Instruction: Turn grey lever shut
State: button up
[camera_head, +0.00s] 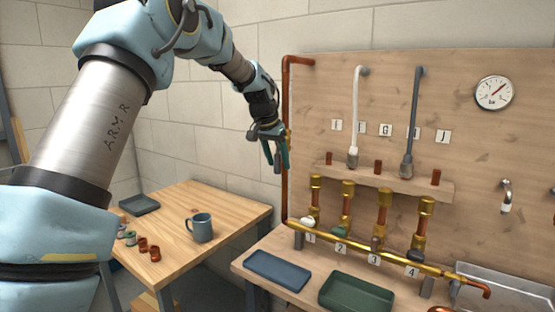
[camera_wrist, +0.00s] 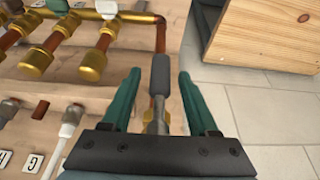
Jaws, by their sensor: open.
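A grey lever (camera_wrist: 160,72) with a dark grip and a metal shank shows in the wrist view, lying lengthwise along the vertical copper pipe (camera_wrist: 161,38). A brass fitting (camera_wrist: 153,127) shows at its shank end. My gripper (camera_wrist: 158,76) is open, with one green finger on each side of the lever and a visible gap on both sides. In the head view my gripper (camera_head: 277,162) is beside the copper pipe (camera_head: 287,200) at the board's left edge, and the lever is hard to make out there.
A brass manifold (camera_head: 352,248) with several numbered valves runs along the board's (camera_head: 450,90) foot. White (camera_head: 355,115) and grey (camera_head: 413,120) hoses hang right of my gripper. A wooden table (camera_head: 185,228) with a mug (camera_head: 201,228) stands lower left. Bare wall lies left of the pipe.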

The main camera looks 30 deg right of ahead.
jog(key=shift+c, duration=0.2)
grip_shut()
dwell(1.1)
